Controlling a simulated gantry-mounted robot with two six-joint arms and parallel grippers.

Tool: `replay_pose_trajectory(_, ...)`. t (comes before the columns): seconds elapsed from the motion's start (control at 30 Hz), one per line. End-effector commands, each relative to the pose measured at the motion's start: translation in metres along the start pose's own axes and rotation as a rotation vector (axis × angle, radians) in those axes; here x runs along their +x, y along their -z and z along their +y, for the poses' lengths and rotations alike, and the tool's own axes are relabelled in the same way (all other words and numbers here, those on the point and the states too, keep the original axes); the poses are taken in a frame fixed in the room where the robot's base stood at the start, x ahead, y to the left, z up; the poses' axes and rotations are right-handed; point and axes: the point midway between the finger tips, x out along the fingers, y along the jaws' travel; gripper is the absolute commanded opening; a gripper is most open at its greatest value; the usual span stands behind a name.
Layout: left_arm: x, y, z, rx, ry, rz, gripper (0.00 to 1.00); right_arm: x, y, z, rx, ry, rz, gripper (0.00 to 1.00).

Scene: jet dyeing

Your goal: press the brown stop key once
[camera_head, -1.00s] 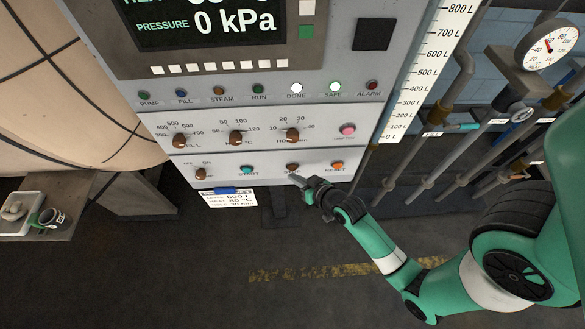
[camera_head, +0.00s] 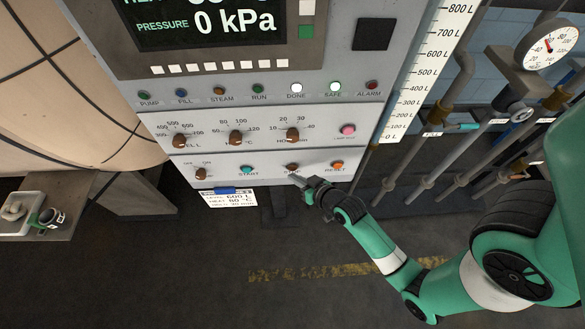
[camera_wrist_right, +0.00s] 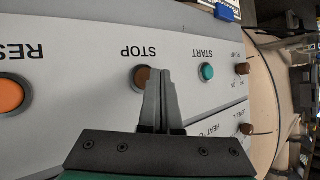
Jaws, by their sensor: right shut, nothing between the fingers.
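The brown stop key (camera_head: 292,167) is on the lower strip of the control panel, between the teal start key (camera_head: 246,170) and the orange reset key (camera_head: 336,166). In the right wrist view the stop key (camera_wrist_right: 139,76) shows beside and partly behind the fingertips, under the upside-down STOP label. My right gripper (camera_head: 294,178) is shut and empty, its tips just below the stop key in the head view. In the wrist view the right gripper (camera_wrist_right: 163,72) overlaps the key's edge. I cannot tell whether the tips touch it. My left gripper is not in view.
Brown knobs (camera_head: 236,138) and a pink button (camera_head: 348,130) sit above the key row. The DONE (camera_head: 296,88) and SAFE (camera_head: 335,87) lamps are lit. Pipes and a gauge (camera_head: 548,44) stand at right.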

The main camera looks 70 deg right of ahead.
Motion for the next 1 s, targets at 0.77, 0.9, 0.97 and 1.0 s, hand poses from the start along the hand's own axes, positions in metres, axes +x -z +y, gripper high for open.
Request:
replay_pose_trajectory(0.77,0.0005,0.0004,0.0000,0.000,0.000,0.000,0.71,0.0023,0.0022,0.0020,0.002,-0.001,0.001,0.00)
replay_pose_trajectory(0.9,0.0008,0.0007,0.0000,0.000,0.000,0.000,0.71,0.0056,0.0045,0.0044,0.001,-0.001,0.000,0.00)
replay_pose_trajectory(0.97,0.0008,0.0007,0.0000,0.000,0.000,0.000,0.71,0.0061,0.0045,0.0045,0.001,0.000,0.000,0.00)
replay_pose_trajectory(1.0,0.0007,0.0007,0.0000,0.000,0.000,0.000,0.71,0.0061,0.0044,0.0045,0.001,0.000,0.000,0.00)
